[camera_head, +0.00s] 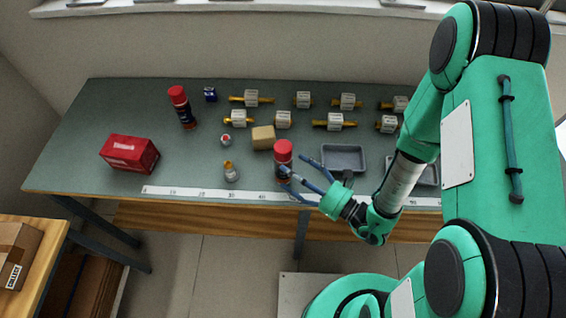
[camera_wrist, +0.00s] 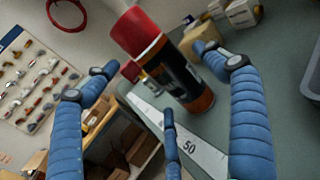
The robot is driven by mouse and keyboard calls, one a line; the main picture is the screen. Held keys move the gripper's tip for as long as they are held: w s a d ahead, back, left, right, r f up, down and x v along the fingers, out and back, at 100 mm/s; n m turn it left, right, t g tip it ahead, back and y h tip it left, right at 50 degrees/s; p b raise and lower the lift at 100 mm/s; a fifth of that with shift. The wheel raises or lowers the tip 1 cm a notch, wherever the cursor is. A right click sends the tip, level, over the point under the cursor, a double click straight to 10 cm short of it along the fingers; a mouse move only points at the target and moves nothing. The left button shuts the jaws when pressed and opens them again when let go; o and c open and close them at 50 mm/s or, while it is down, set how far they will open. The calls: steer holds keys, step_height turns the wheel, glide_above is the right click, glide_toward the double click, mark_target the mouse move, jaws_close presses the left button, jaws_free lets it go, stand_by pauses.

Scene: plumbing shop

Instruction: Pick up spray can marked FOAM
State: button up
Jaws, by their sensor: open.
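A spray can with a red cap (camera_head: 283,151) stands near the front edge of the workbench, right of centre. In the wrist view the spray can (camera_wrist: 163,62) shows a red cap and a dark and orange body; I cannot read FOAM on it. My gripper (camera_head: 292,173) is open at this can, with its blue fingers spread on either side of it. In the wrist view the can appears between the fingers of my gripper (camera_wrist: 157,75); I cannot tell whether they touch it. A second red-capped spray can (camera_head: 183,107) stands at the back left, its label unreadable.
A cardboard-coloured box (camera_head: 263,137) stands just behind the near can. A small bottle (camera_head: 230,171) is to its left, a grey tray (camera_head: 344,157) to its right. A red box (camera_head: 130,153) sits far left. Several brass fittings fill the back. A white ruler strip (camera_head: 215,193) lines the front edge.

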mark_target(280, 165)
steer(key=shift+b+x, duration=0.45)
steer(key=shift+x, duration=2.05)
steer(key=shift+f, duration=0.1)
steer(key=c, duration=1.5)
